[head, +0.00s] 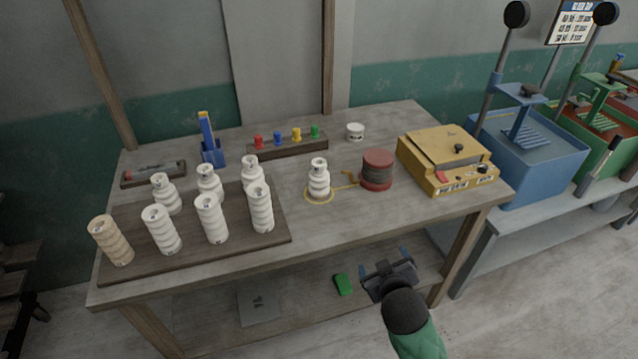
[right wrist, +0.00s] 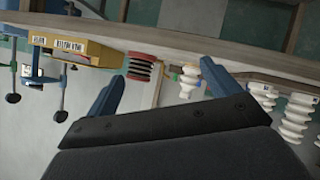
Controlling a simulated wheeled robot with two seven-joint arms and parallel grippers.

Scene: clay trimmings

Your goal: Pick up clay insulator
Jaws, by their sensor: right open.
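Several ribbed white clay insulators (head: 210,218) stand in two rows on a dark wooden board (head: 270,240) at the table's left. A tan one (head: 110,240) stands at the board's front left corner. Another white insulator (head: 319,180) stands alone on a round yellowish ring right of the board. My right gripper (head: 390,254) is open and empty in front of the table's front edge, apart from every insulator. In the right wrist view its blue fingers (right wrist: 163,88) are spread, with white insulators (right wrist: 293,115) beyond them to the right. My left gripper is not in view.
A red spool (head: 377,170) and a yellow box (head: 445,160) stand right of the lone insulator. Behind are a rack of coloured pegs (head: 288,147), a blue stand (head: 210,145) and a small white pot (head: 355,131). The table's front right is clear. A green item (head: 343,285) lies below.

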